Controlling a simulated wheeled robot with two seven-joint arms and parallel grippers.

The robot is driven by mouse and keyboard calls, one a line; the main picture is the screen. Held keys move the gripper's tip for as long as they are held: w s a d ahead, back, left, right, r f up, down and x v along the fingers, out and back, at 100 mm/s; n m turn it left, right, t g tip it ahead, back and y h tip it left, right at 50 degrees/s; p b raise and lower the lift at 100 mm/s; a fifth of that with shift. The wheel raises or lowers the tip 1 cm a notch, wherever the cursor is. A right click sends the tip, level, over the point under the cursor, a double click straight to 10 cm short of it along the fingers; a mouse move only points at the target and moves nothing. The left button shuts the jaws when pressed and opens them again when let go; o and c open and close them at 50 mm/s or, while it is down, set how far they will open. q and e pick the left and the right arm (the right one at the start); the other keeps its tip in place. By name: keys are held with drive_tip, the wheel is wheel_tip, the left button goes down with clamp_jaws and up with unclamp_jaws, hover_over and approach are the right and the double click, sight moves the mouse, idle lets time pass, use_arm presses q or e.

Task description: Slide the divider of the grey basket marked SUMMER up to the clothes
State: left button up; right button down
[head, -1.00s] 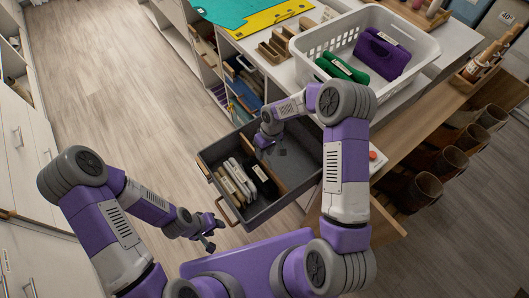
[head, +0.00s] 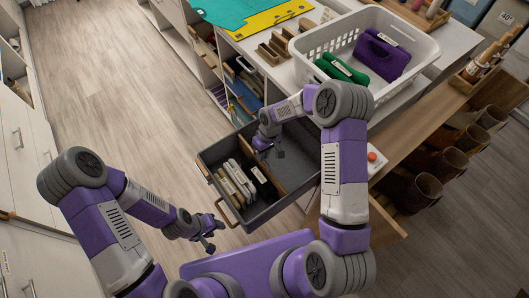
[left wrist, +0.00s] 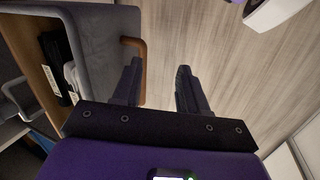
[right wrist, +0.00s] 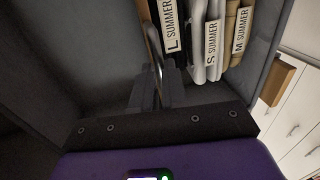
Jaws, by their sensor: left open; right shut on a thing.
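The grey basket (head: 213,153) is pulled out from the shelving, and folded clothes (head: 236,178) stand upright at its left end. In the right wrist view the black (right wrist: 172,18), white (right wrist: 198,50) and beige clothes (right wrist: 240,35) carry SUMMER labels. The brown divider (right wrist: 147,10) stands right beside the black clothes; any gap is too fine to tell. My right gripper (head: 265,150) is inside the basket, shut on the divider, whose gripped part is mostly hidden in the right wrist view (right wrist: 153,85). My left gripper (head: 211,234) is open and empty outside the basket, near its wooden handle (left wrist: 133,43).
A white laundry basket (head: 310,58) with green and purple folded items stands on the white counter. A wooden bench with several brown boots (head: 425,187) is at the right. Open wooden floor (head: 110,80) lies to the left.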

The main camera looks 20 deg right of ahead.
drive_tip(key=c, duration=1.2)
unclamp_jaws()
drive_tip(key=shift+s+a, duration=0.1)
drive_tip(key=shift+a, duration=0.1)
drive_tip(key=shift+o, duration=0.2)
wheel_tip(320, 180, up, 8)
drive_tip(key=d+p, duration=0.1)
drive_tip(key=p, duration=0.1)
drive_tip(key=shift+w+d+f, duration=0.2)
drive_tip(key=shift+w+f, duration=0.05)
